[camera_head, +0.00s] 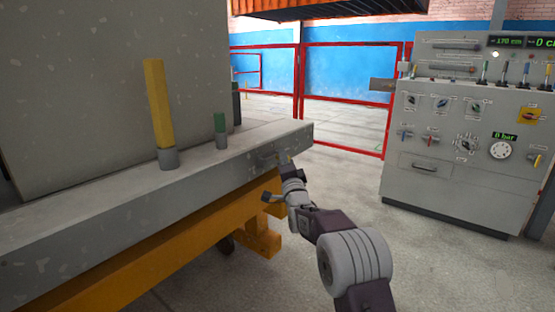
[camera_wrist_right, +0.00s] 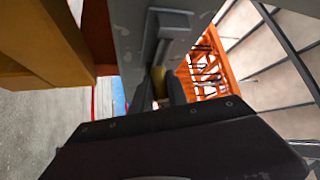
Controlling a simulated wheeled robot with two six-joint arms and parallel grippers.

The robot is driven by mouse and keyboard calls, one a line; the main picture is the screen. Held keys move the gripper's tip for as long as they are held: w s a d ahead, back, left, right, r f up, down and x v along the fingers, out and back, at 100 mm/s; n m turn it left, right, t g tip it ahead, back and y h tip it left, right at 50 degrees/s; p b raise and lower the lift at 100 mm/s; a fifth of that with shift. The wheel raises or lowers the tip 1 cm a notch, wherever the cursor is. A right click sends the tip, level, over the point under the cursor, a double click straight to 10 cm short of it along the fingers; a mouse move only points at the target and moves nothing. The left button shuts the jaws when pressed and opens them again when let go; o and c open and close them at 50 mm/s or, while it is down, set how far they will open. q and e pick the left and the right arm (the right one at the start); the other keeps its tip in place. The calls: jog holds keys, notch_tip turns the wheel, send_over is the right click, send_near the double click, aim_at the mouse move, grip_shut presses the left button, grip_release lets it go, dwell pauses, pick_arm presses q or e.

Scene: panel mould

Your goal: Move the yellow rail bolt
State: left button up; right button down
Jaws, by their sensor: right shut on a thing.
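My right gripper (camera_head: 286,170) is at the side face of the grey rail, near its right end. In the right wrist view its two fingers (camera_wrist_right: 160,92) are shut on a dull yellow piece, the yellow rail bolt (camera_wrist_right: 158,80), beside a grey block on the rail face. Only a small part of the bolt shows between the fingers; in the head view the gripper mostly hides it. My left gripper is not in view.
A tall yellow post (camera_head: 158,105) and a shorter green-topped post (camera_head: 220,128) stand on the rail ledge (camera_head: 110,195). An orange frame (camera_head: 190,255) is under it. A grey control cabinet (camera_head: 465,150) stands right. Open floor lies between, with red fencing (camera_head: 345,98) behind.

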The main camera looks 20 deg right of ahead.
jog(key=shift+d+r, duration=0.1)
jog(key=shift+r, duration=0.1)
jog(key=c, duration=1.4)
grip_release()
jog(key=shift+o, duration=0.4)
jog(key=shift+w+f, duration=0.1)
jog(key=shift+f, duration=0.05)
jog(key=shift+s, duration=0.2)
jog(key=b+v, duration=0.3)
jog(key=v, duration=0.5)
jog(key=shift+s, duration=0.35)
